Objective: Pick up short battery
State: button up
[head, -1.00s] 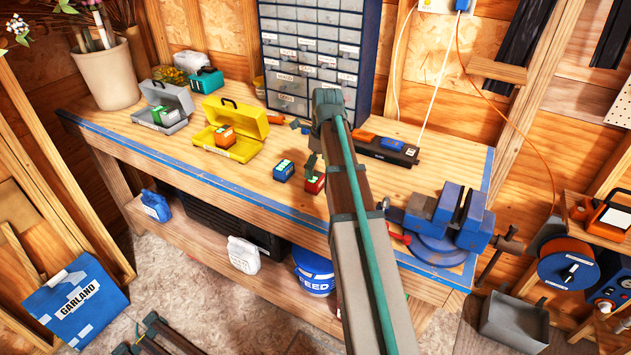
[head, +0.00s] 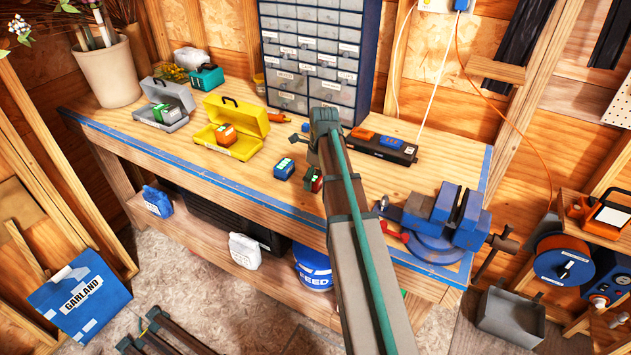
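Several small batteries are on the bench, and I cannot tell for sure which is the short one. A red battery (head: 315,184) stands near the front edge, partly hidden by my gripper. A blue battery (head: 284,168) stands just left of it. An orange battery (head: 226,136) is in the yellow case (head: 246,149), and a green one (head: 160,113) is in the grey case (head: 176,121). My gripper (head: 305,153) comes from the right, over the bench. Its dark fingers look spread apart, one close to the red battery. Whether it touches is hidden.
A drawer cabinet (head: 312,55) stands at the back. A black tool with an orange part (head: 382,146) lies right of my arm. A blue vise (head: 446,217) is at the right front. An orange-handled item (head: 279,116) lies behind. The bench's left front (head: 190,165) is clear.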

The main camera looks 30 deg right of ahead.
jog(key=c, duration=1.1)
jog(key=shift+r, duration=0.1)
jog(key=shift+c, duration=0.2)
